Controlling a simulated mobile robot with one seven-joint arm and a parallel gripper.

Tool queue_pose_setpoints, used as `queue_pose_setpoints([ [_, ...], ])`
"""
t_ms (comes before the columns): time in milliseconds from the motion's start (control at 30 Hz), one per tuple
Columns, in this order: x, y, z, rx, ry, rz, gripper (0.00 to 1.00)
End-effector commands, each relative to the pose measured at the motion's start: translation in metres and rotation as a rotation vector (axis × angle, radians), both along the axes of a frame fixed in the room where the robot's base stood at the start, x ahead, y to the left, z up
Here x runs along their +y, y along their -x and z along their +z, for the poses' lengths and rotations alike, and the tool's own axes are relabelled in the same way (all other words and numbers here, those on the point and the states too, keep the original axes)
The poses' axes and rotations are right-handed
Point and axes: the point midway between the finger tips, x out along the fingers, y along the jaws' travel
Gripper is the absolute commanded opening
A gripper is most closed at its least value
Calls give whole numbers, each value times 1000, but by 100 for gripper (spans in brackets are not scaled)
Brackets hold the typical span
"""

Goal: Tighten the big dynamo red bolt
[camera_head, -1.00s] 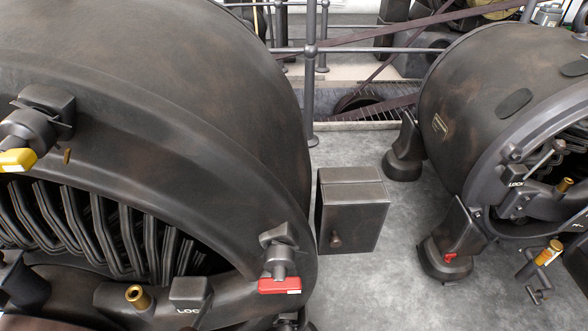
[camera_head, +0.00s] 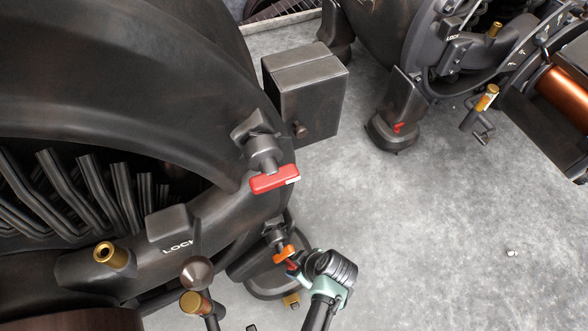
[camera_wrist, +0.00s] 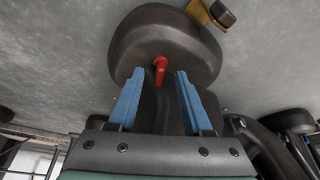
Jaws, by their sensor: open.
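The red bolt (camera_wrist: 160,66) of the big dynamo is a small red lever on a dark round foot (camera_wrist: 190,60) in the wrist view. My gripper (camera_wrist: 159,73) has two blue fingers, spread open and empty. The bolt shows between the fingertips, one on each side; I cannot tell the remaining depth between them. In the head view the big dynamo (camera_head: 120,70) fills the left, and my arm's pale green wrist (camera_head: 312,290) is at its lower right by the foot.
A clamp with a red handle (camera_head: 275,179) and one with an orange handle (camera_head: 284,254) stick out from the big dynamo near my wrist. A dark box (camera_head: 305,95) stands behind. The smaller dynamo's foot (camera_head: 392,131) is further right. The grey floor (camera_head: 430,230) on the right is mostly clear.

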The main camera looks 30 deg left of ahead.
Motion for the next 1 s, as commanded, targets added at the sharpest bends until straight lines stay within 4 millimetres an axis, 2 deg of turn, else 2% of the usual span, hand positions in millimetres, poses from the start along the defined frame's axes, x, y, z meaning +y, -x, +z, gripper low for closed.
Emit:
queue_pose_setpoints([
  [33,3,0,-12,1,0,1,50],
  [200,9,-2,-24,0,0,1,50],
  [600,11,-2,-26,0,0,0,50],
  [867,11,-2,-26,0,0,0,3],
  [900,11,-2,-26,0,0,0,0],
  [1000,11,-2,-26,0,0,0,0],
])
